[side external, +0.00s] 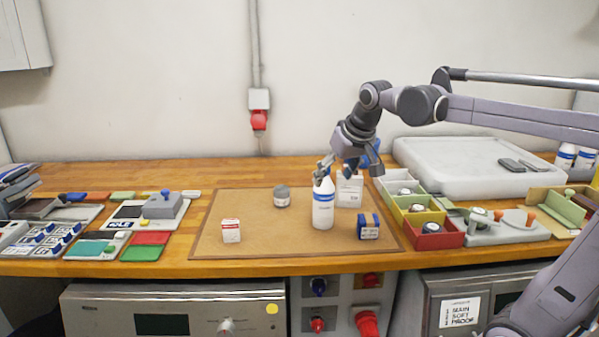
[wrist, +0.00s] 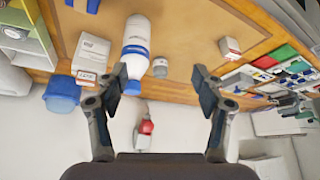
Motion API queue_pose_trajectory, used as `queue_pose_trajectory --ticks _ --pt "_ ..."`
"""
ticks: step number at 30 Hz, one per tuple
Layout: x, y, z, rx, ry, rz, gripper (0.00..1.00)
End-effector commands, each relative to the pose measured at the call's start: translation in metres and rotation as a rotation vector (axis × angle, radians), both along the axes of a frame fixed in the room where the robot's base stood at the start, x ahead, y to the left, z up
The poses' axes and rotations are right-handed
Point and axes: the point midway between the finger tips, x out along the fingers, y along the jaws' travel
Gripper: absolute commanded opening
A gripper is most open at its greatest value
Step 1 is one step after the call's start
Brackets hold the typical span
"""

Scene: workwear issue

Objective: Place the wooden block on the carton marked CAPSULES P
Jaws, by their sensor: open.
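My gripper (side external: 348,167) is open above the back of the brown mat, close to the white bottle's top in the side view. In the wrist view the gripper (wrist: 162,80) has nothing between its spread fingers. I cannot make out a wooden block in either view. A white carton (side external: 350,191) stands behind the bottle; it also shows in the wrist view (wrist: 91,52). A small white-and-red carton (side external: 231,231) stands at the mat's front left. A blue carton (side external: 368,227) stands at the front right. The print is too small to tell which is marked CAPSULES P.
A white bottle (side external: 323,207) with a blue band stands mid-mat, with a grey jar (side external: 281,197) to its left. A blue tub (wrist: 62,94) is near the wall. Coloured bins (side external: 433,238) flank the mat's right. The mat's front middle is clear.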

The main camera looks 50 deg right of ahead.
Motion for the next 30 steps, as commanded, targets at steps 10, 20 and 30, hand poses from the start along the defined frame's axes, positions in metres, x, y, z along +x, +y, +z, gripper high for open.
queue_pose_trajectory --ticks 10,20,30 --pt "-0.092 0.097 -0.084 -0.024 -0.076 0.269 0.69" --pt "-0.122 0.12 -0.121 -0.033 -0.105 0.357 0.69" --pt "-0.122 0.119 -0.12 -0.032 -0.104 0.356 0.69"
